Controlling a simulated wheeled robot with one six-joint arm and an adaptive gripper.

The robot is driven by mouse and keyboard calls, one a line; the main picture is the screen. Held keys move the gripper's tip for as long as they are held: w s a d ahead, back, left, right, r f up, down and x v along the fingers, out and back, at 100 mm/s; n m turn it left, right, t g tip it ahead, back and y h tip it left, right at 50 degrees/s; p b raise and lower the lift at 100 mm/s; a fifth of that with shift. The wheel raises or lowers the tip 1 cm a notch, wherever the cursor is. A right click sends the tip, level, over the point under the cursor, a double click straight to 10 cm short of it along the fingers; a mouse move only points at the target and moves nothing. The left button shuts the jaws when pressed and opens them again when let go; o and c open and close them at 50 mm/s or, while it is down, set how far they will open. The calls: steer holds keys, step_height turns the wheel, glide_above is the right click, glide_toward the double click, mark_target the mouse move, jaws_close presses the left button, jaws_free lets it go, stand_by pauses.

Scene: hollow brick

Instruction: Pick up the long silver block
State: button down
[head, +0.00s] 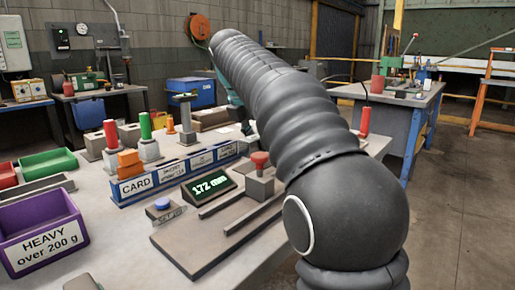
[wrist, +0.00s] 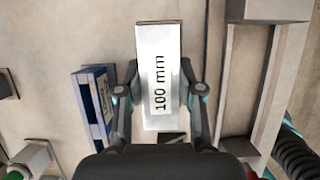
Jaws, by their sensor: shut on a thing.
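The long silver block (wrist: 159,45) is in the middle of the wrist view, with a bright metal face marked "100 mm". My gripper (wrist: 159,66) has one finger on each side of it and is shut on it. In the head view my arm hides the gripper, and I cannot make out this block there.
On the grey bench (head: 120,235) stand a blue labelled rack (head: 160,180), a "172 mm" display (head: 209,188), a purple "HEAVY over 200 g" bin (head: 42,235) and a green bin (head: 47,163). Beams (wrist: 240,80) lie right of the block in the wrist view.

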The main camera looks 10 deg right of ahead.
steer(key=w+d+r+p, duration=0.1)
steer(key=w+d+r, duration=0.1)
steer(key=d+r, duration=0.6)
steer(key=d, duration=0.3)
steer(key=shift+w+d, duration=0.15)
steer(key=shift+d, duration=0.05)
